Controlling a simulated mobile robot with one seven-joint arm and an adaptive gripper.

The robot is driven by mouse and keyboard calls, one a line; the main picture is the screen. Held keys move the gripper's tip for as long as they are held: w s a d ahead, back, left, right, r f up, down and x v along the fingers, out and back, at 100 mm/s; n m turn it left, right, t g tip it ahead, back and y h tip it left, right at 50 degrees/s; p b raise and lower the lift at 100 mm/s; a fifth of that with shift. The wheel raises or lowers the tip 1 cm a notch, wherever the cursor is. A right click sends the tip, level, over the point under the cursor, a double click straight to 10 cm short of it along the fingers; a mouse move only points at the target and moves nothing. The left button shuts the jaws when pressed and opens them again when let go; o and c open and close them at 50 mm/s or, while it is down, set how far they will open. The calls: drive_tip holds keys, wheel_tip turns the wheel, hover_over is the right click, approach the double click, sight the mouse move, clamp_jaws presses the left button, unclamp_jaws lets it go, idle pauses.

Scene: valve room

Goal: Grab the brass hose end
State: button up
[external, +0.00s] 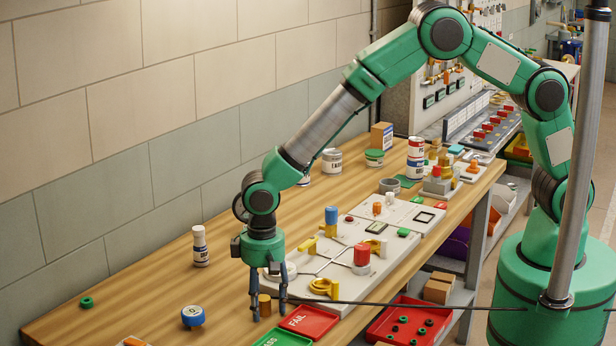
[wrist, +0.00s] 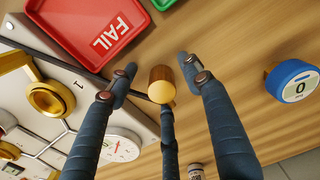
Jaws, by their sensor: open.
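The brass hose end (external: 265,305) is a short brass-coloured cylinder at the near part of the wooden bench. My gripper (external: 268,310) points down over it, with dark fingers on either side. In the wrist view the brass hose end (wrist: 161,85) sits between the spread fingertips of my gripper (wrist: 160,78). Gaps show between it and the left and right fingers. A third finger lies just below it in the picture; I cannot tell whether they touch. The fingers are open.
The red FAIL tray (external: 309,322) and green PASS tray (external: 283,338) are close on the right and front. A valve panel (external: 340,262) with a gauge stands just behind. A blue-topped round item (external: 193,317) is to the left. A thin dark line (external: 400,305) crosses rightward.

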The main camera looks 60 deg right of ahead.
sight(265, 299)
drive_tip(key=shift+c, duration=0.3)
clamp_jaws()
idle(0.3)
drive_tip(key=shift+r, duration=0.1)
wheel_tip(265, 299, up, 10)
drive_tip(key=shift+f+p, duration=0.1)
drive_tip(key=shift+p, duration=0.6)
idle(0.4)
